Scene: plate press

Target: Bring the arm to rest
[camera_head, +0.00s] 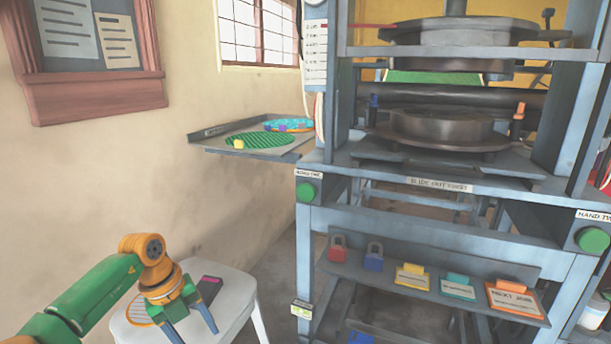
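My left arm reaches in from the lower left, green with orange joints. Its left gripper (193,334) points down over a white stool (236,290), with its two blue-grey fingers spread apart and nothing seen between them. An orange-rimmed striped disc (138,313) lies on the stool, partly hidden behind the gripper. A dark and pink flat object (209,285) lies on the stool just behind the fingers. My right gripper is not in view.
A blue-grey plate press (345,175) fills the right side. Its side tray (215,143) holds a green striped disc (262,141) and a blue disc (289,125). Green buttons (306,191) sit on the frame. Padlocks and cards line a lower shelf (388,272). Space between stool and wall looks clear.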

